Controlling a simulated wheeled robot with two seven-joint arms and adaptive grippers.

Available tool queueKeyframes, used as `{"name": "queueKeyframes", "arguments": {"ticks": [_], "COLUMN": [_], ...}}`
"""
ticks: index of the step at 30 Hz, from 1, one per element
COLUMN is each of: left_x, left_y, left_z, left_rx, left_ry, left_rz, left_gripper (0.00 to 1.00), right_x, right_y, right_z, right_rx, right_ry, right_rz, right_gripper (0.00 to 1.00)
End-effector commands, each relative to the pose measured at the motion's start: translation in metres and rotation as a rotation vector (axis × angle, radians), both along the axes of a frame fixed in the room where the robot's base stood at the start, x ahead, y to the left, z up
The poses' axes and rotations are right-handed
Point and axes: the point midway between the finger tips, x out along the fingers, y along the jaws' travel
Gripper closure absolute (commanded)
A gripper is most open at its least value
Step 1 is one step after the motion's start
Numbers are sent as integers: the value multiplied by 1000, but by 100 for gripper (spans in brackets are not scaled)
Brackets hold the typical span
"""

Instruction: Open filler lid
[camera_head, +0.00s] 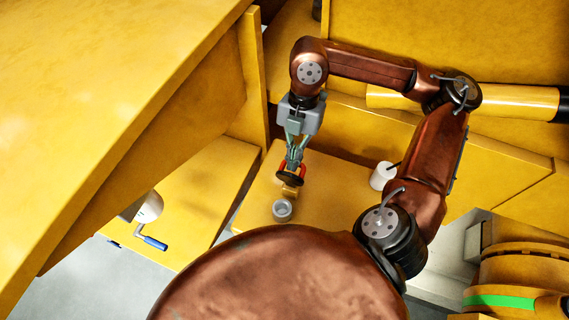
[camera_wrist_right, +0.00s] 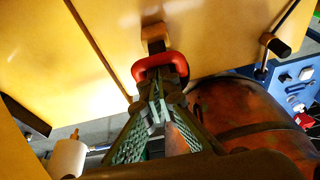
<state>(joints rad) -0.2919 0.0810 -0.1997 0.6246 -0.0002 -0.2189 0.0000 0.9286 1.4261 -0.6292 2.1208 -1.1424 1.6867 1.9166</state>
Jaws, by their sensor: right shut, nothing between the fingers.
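The filler neck, a short grey ring (camera_head: 282,210), stands on the yellow deck. Its round top shows uncovered in the head view. Just behind it is a dark round lid (camera_head: 290,178) with a red handle, beside a small yellow block (camera_head: 291,191). The lid looks tilted up, but its exact angle is hard to tell. My right gripper (camera_head: 292,163) points down at the lid from above, shut and empty. In the right wrist view, the red handle (camera_wrist_right: 160,66) lies just beyond the shut fingertips (camera_wrist_right: 158,98); I cannot tell if they touch. My left gripper is not in view.
A large yellow panel (camera_head: 110,90) slopes along the left, above a blue-handled crank (camera_head: 152,242). A white cylinder (camera_head: 382,176) stands right of the gripper on the deck. A yellow tube (camera_head: 515,100) runs behind my right arm. A yellow wall closes the back.

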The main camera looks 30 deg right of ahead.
Motion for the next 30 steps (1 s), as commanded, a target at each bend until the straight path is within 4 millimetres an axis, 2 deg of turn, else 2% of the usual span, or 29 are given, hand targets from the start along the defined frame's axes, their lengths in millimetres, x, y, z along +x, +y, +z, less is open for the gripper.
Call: {"name": "queueKeyframes", "arguments": {"ticks": [3,7,11,20,26,30], "left_x": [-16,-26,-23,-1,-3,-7], "left_y": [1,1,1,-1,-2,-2], "left_z": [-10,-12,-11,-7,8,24], "left_rx": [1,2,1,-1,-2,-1], "left_ry": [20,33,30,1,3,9], "left_rz": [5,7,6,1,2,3], "left_gripper": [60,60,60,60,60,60], "right_x": [3,7,7,7,10,12], "right_y": [-13,-17,-17,-17,-22,-28], "right_z": [-3,-2,-1,2,23,46], "right_rx": [26,25,26,24,24,25], "right_ry": [15,12,12,12,12,12], "right_rz": [-19,-15,-15,-13,-14,-15], "right_gripper": [100,100,100,100,100,100]}}
